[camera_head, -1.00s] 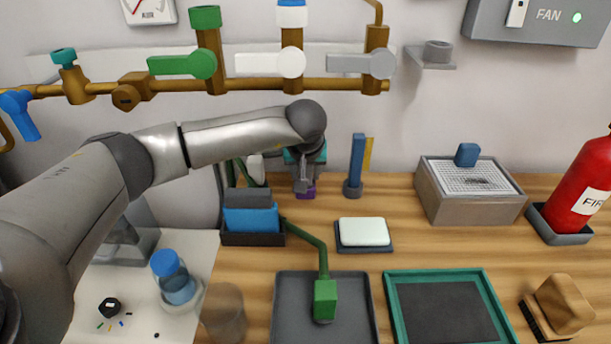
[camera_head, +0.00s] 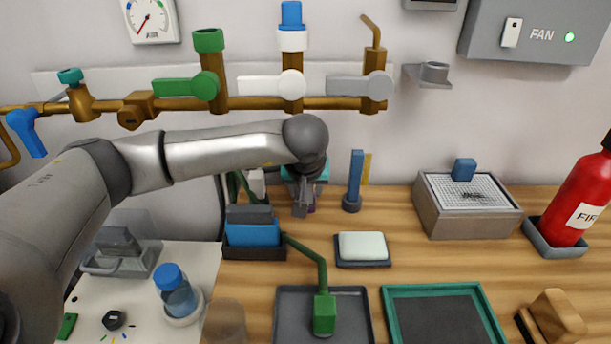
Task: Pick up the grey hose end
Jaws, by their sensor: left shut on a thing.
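My left gripper (camera_head: 302,206) points down near the back of the wooden bench, just right of the dark rack with blue and grey pieces. It is shut on a small grey piece, seemingly the grey hose end, mostly hidden by the fingers and wrist. A bit of purple shows just behind the fingertips. The grey valve (camera_head: 360,87) with its brass spout is on the wall pipe, above and right of the gripper. A green hose with a green block end (camera_head: 324,313) lies on a dark tray. My right gripper is not in view.
A blue upright piece (camera_head: 355,178) in a dark base stands close right of the gripper. A white pad (camera_head: 361,246) lies in front of it. A grey box with a mesh top (camera_head: 466,214) and a red extinguisher (camera_head: 580,200) stand at right. A blue-capped bottle (camera_head: 176,292) stands front left.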

